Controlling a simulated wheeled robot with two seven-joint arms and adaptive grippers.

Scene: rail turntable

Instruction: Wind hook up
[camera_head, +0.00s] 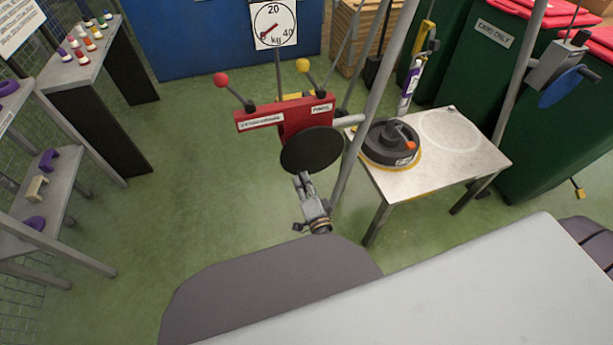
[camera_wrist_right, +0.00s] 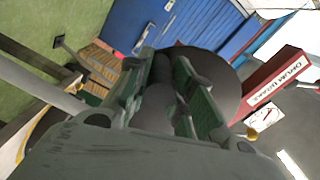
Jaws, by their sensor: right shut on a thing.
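The red winch housing (camera_head: 305,118) stands in the middle of the head view, with a red-knobbed lever (camera_head: 222,80) and a yellow-knobbed lever (camera_head: 303,66). A black round disc (camera_head: 311,150) sits on its near side. My right gripper (camera_head: 304,182) is at the disc's lower edge. In the right wrist view its fingers (camera_wrist_right: 170,90) are shut around a dark grip (camera_wrist_right: 157,108) in front of the disc; the grip is mostly hidden. My left gripper is out of view.
A dark round weight (camera_head: 378,150) with a handle lies on the low table (camera_head: 440,175) to the right. Slanted grey poles (camera_head: 372,100) rise between winch and table. A dial gauge (camera_head: 273,24) stands behind. Green floor (camera_head: 190,170) is clear to the left.

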